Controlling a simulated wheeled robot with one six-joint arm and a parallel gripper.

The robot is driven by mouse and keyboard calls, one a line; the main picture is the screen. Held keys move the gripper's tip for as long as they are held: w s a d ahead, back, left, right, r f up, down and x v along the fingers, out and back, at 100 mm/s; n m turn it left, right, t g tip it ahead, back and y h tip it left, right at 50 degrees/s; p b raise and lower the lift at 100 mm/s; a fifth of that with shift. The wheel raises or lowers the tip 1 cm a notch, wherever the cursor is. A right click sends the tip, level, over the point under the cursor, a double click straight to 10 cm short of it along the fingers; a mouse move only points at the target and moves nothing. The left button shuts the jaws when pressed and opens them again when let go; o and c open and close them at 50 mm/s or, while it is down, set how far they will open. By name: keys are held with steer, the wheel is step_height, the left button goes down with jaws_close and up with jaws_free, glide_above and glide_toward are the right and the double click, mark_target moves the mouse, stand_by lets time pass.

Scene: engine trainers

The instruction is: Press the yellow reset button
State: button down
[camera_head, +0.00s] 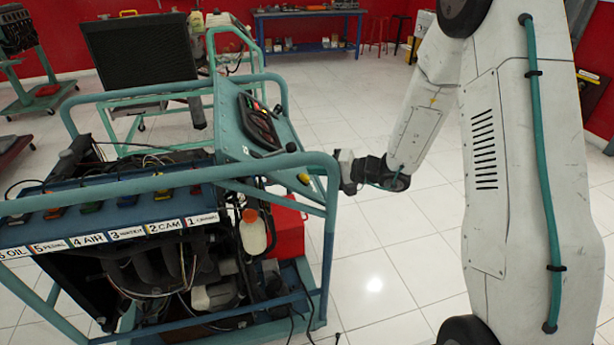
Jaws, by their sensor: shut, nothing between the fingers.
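The yellow reset button (304,178) looks like a small yellow spot low on the teal control panel (233,128) of the engine trainer, near the panel's right end. It is small and partly crowded by the frame tubes. My gripper (344,171) is shut and empty. It is just right of the trainer's corner tube, a short way right of the button in the picture. The tube lies between them in this view. I cannot tell the exact depth gap, but no contact with the button shows.
The trainer's teal tube frame (328,235) surrounds the engine, with a black lever (274,152) on the panel. A red box (287,226) sits inside. More trainers stand behind, and a blue workbench (309,30) is at the back wall. White tiled floor is clear behind my arm.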

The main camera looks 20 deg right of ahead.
steer(key=shift+s+a+f, duration=0.3)
steer(key=shift+a+f, duration=0.35)
steer(key=shift+f, duration=0.25)
stand_by(1.0)
steer(key=shift+d+r, duration=0.1)
steer(key=shift+r, duration=0.1)
steer(key=shift+w+d+r, duration=0.1)
steer(key=shift+d+r, duration=0.05)
steer(key=shift+r, duration=0.25)
steer(key=d+r, duration=0.3)
steer(key=r, duration=0.1)
steer(key=shift+s+d+r, duration=0.15)
steer(key=shift+s+d, duration=0.05)
steer(key=shift+d, duration=0.2)
stand_by(0.7)
